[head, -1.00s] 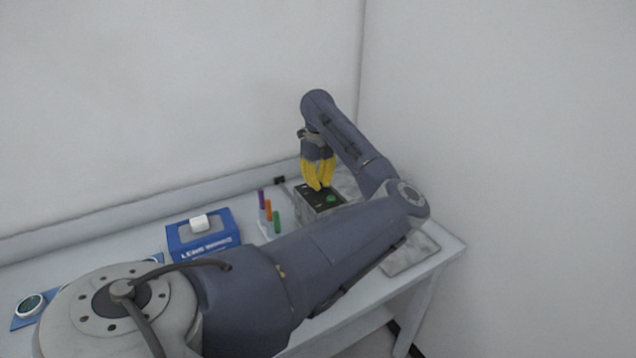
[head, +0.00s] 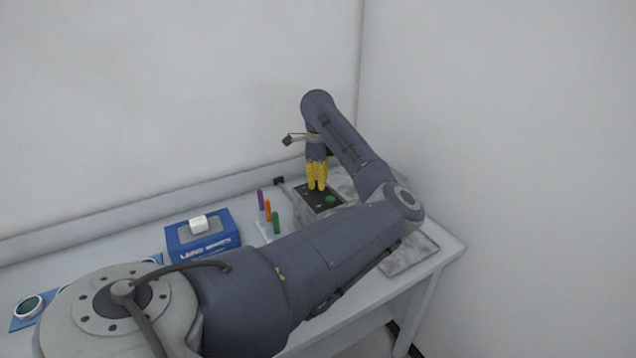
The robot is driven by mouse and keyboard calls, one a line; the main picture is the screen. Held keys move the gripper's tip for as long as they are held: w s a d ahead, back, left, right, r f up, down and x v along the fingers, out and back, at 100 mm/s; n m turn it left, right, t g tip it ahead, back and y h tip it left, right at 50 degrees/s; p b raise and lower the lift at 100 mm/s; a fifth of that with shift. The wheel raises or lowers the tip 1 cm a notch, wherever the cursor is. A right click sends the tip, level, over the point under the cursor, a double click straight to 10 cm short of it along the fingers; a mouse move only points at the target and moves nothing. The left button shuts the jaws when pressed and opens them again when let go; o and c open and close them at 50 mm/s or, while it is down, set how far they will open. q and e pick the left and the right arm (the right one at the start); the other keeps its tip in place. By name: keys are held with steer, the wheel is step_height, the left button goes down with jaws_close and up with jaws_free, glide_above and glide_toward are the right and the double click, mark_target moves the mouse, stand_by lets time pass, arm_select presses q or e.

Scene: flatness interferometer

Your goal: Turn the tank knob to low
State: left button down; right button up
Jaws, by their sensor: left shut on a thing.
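A grey box with a dark top panel (head: 331,206) stands at the back right of the table. A green round part (head: 330,199) shows on that panel. My left gripper (head: 317,187) has yellow fingers and points down onto the back part of the panel. Its fingers are close together, shut on the tank knob, which they hide. The knob's pointer and any setting marks cannot be made out. My right gripper is not in view.
Upright purple, orange and green sticks (head: 268,211) stand in a white holder left of the box. A blue box of lens wipes (head: 203,244) is further left. A grey plate (head: 410,258) lies near the right table edge. A round lens (head: 29,306) lies at far left.

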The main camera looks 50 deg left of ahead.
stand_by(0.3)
arm_select(q)
steer(key=c, duration=1.5)
jaws_free()
steer(key=shift+o, duration=0.2)
steer(key=shift+r, duration=0.1)
step_height(320, 180, up, 12)
